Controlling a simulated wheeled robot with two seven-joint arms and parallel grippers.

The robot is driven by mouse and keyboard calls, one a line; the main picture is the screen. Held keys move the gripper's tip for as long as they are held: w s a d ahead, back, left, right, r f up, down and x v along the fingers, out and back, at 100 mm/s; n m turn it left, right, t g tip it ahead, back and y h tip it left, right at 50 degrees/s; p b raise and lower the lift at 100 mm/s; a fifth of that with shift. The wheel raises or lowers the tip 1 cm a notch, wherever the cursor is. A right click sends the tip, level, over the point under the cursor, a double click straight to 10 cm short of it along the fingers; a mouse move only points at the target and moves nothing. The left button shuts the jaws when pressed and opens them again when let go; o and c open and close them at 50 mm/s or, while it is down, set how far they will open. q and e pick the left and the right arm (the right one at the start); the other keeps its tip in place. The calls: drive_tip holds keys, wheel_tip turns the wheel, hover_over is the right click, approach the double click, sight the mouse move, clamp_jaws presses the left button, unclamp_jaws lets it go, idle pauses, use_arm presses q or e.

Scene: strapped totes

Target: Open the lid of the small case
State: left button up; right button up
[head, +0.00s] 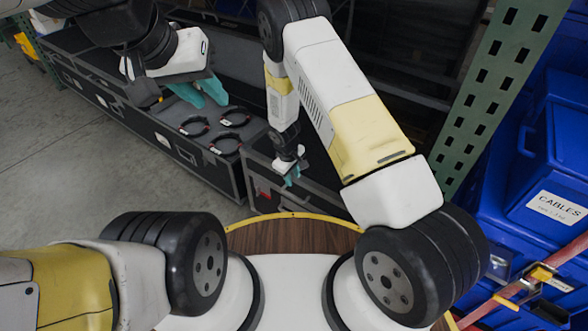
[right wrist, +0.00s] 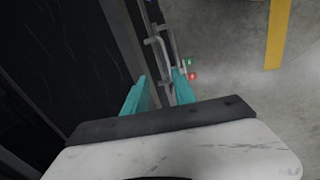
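A black case with metal edging (head: 230,175) stands at the near end of a row of black cases. A smaller dark case (head: 262,170) stands right beside it, partly hidden by my right arm; I cannot make out its lid clearly. My right gripper (head: 292,176) is over this smaller case, fingers pointing down. In the right wrist view, its teal fingers (right wrist: 160,92) are apart, with a bent metal bar (right wrist: 164,62) showing between and beyond them; contact is unclear. My left gripper (head: 213,100) hangs over the long case, fingers apart and empty.
A red patch (head: 263,193) shows by the smaller case. Blue totes (head: 555,150), one labelled CABLES, and a green perforated post (head: 490,90) stand at right. The floor (head: 60,160) at left is clear.

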sight(295, 197)
drive_tip(key=shift+n, duration=0.3)
drive_tip(key=f, duration=1.1)
drive_tip(key=shift+w+d, duration=0.15)
drive_tip(key=shift+d, duration=0.15)
clamp_jaws()
idle(0.7)
